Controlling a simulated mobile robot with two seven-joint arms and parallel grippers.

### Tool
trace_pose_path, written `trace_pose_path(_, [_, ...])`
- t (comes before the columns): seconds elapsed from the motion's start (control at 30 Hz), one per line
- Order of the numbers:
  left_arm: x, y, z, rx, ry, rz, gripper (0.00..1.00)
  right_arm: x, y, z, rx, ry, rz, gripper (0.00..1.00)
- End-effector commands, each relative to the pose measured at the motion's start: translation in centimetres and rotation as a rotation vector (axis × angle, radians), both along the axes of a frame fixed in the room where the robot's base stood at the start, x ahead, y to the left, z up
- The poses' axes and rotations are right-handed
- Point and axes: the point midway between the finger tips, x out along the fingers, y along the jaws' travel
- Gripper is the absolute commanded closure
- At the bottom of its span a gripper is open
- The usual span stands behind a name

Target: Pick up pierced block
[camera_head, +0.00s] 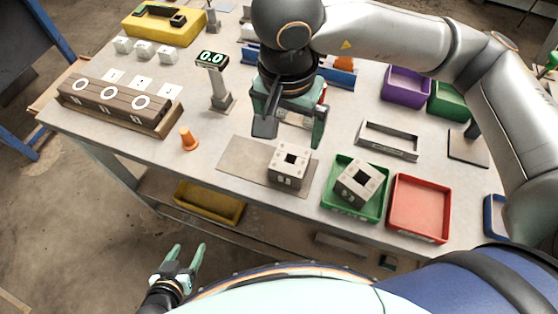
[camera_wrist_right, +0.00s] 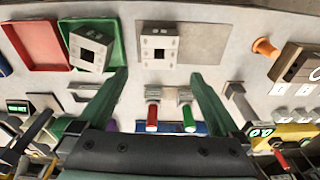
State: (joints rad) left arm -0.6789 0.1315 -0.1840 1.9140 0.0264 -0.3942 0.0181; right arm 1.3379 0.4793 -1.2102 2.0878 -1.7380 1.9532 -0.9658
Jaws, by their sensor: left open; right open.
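A pale pierced block (camera_head: 288,165) with a dark square hole stands on a flat grey-brown mat (camera_head: 238,163) near the table's front edge. It also shows in the right wrist view (camera_wrist_right: 159,43), beyond the fingertips. A second pierced block (camera_head: 358,183) sits tilted in a green tray (camera_head: 338,209); it also shows in the right wrist view (camera_wrist_right: 91,48). My right gripper (camera_head: 291,135) is open and empty above the table, behind the block on the mat. My left gripper (camera_head: 186,256) is open and empty, low in front of the table.
A red tray (camera_head: 419,208) stands right of the green tray. An orange cone (camera_head: 188,139), a post with a 0.0 display (camera_head: 213,59) and a wooden rack (camera_head: 118,104) stand to the left. A grey open frame (camera_head: 388,141) and a purple bin (camera_head: 406,85) lie behind.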

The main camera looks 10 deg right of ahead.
Motion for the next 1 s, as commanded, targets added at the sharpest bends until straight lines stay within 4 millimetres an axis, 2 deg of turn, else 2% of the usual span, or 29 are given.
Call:
trace_pose_path(0.17, [0.0,0.0,0.1,0.0,0.0,0.0,0.33,0.1,-0.1,-1.0,-0.007,0.005,0.059,0.0])
trace_pose_path(0.4, [0.0,0.0,0.5,0.0,0.0,0.0,0.33,0.4,-0.4,-5.3,-0.009,0.006,0.057,0.0])
trace_pose_path(0.7, [0.0,0.0,1.0,0.0,0.0,0.0,0.33,0.8,-0.7,-7.9,-0.008,0.004,0.056,0.0])
trace_pose_path(1.0, [0.0,0.0,1.8,0.0,-0.001,0.0,0.33,1.2,-1.2,-12.0,-0.007,0.004,0.056,0.0])
